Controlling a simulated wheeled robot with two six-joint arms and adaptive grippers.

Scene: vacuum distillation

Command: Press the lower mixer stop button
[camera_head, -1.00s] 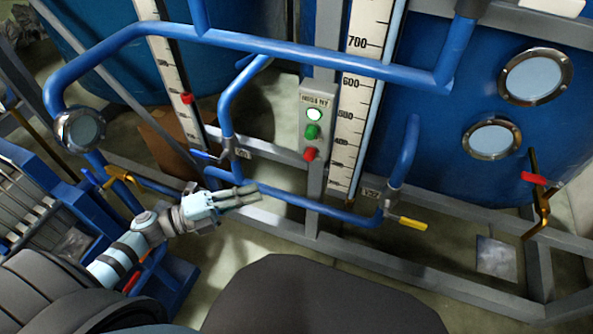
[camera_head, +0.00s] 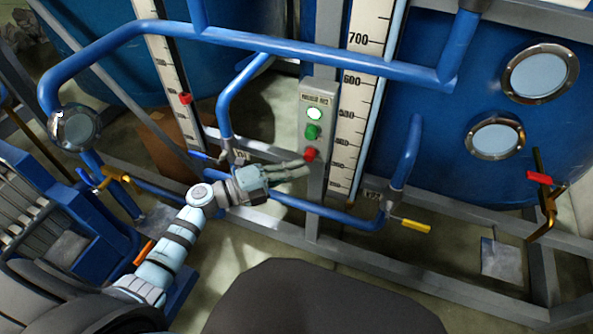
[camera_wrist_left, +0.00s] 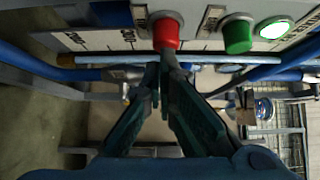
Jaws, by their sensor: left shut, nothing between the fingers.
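The mixer control box (camera_head: 317,105) is a grey panel on an upright post. It carries a lit white-green lamp (camera_head: 314,114), a green button (camera_head: 312,132) and, lowest, a red button (camera_head: 310,155). My left gripper (camera_head: 306,168) is shut and empty, its fingertips close to the red button, just below it in the head view. In the left wrist view the red button (camera_wrist_left: 165,32) is right ahead of the fingertips (camera_wrist_left: 163,62); I cannot tell whether they touch. The green button (camera_wrist_left: 237,35) and the lamp (camera_wrist_left: 274,28) are to its right there. My right gripper is not in view.
Blue pipes (camera_head: 300,50) run above and below the box. A valve with a yellow handle (camera_head: 416,226) is at the lower right. White level scales (camera_head: 359,80) stand on both sides. A blue tank (camera_head: 450,130) with round windows is at the right.

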